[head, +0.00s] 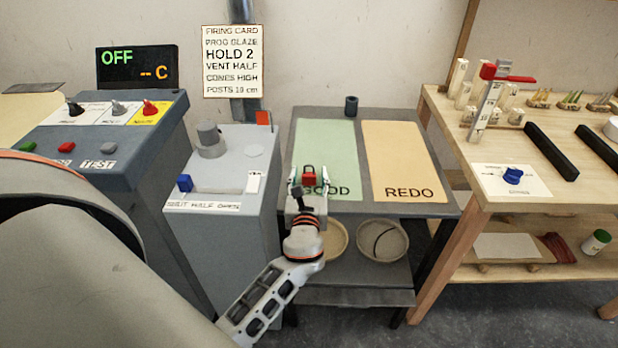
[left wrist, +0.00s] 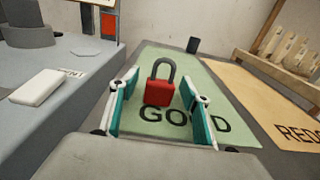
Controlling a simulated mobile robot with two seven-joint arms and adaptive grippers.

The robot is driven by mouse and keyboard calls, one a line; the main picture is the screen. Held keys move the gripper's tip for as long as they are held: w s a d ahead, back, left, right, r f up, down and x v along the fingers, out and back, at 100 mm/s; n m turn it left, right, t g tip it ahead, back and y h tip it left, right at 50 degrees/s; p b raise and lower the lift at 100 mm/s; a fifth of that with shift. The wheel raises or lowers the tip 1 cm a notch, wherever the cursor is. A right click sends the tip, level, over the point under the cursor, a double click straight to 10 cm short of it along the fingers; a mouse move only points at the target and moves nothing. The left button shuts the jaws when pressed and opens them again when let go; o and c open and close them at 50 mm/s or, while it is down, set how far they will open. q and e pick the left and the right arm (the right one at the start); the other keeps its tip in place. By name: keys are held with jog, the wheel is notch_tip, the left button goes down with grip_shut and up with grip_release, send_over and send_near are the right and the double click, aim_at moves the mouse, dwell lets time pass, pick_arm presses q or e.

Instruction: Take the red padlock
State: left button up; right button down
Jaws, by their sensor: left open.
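The red padlock (head: 309,179) with a dark shackle is at the green GOOD mat (head: 340,137) on the dark grey table. In the left wrist view the padlock (left wrist: 161,92) appears upright, shackle up, between the two fingers of my left gripper (left wrist: 161,108). The fingers stand apart with a gap on each side of it. In the head view my left gripper (head: 308,185) is at the mat's near left part, and its fingers partly hide the padlock. I cannot tell whether the padlock rests on the mat. My right gripper is not in view.
The orange REDO mat (head: 401,150) lies to the right of the green one. A small dark cylinder (head: 351,105) stands at the table's back. A grey box with a blue slider (head: 185,183) is close on the left. Round dishes (head: 383,240) sit on the shelf below. A wooden bench (head: 470,170) stands right.

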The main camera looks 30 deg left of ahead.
pick_arm(q)
jog(key=c, duration=1.2)
jog(key=shift+c, duration=0.2)
